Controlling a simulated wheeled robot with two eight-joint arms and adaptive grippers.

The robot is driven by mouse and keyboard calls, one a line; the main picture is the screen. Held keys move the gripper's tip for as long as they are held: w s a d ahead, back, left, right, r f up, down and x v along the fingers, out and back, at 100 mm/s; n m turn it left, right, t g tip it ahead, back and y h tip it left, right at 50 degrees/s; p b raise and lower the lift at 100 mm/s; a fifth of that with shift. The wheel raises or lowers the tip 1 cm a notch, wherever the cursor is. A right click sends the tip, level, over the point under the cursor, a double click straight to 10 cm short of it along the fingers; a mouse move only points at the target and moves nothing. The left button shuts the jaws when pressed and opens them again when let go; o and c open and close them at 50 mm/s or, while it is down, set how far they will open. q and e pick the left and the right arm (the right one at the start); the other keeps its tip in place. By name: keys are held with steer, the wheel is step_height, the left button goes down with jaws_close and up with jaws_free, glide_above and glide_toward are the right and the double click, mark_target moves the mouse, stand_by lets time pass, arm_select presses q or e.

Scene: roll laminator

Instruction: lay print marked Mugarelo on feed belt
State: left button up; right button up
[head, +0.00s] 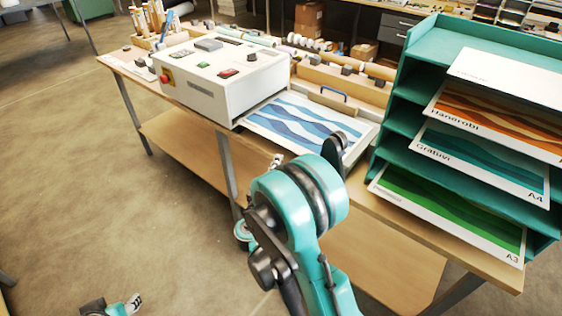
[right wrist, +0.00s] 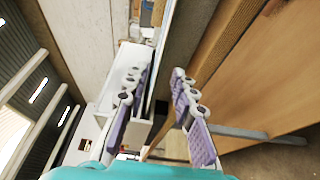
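A print with blue and white waves (head: 295,120) lies flat on the feed bed in front of the white laminator (head: 225,75). Its name is not readable, as my right arm covers its near part. My right gripper (head: 277,161) is at the near edge of the bed, mostly hidden behind my arm in the head view.
A teal rack (head: 408,68) at right holds an orange print marked Hanorobi (head: 490,115), a teal print marked Grafuvi (head: 480,160) and a green print (head: 450,215) with an unreadable name. Rolls (head: 350,65) and tools line the bench's back. The floor at left is clear.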

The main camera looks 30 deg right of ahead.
steer(key=s+a+m+g+y, duration=0.2)
steer(key=s+a+m+y, duration=0.2)
steer(key=s, duration=0.6)
steer(key=s+a+f+m+g+y, duration=0.1)
steer(key=s+a+m+g+y, duration=0.2)
steer(key=s+a+m+y, duration=0.2)
steer(key=s+a+y, duration=0.3)
steer(key=s+a, duration=0.1)
steer(key=s, duration=0.1)
steer(key=shift+s+a+g+y, duration=0.15)
steer(key=shift+s+g+y, duration=0.15)
steer(key=shift+s+y, duration=0.1)
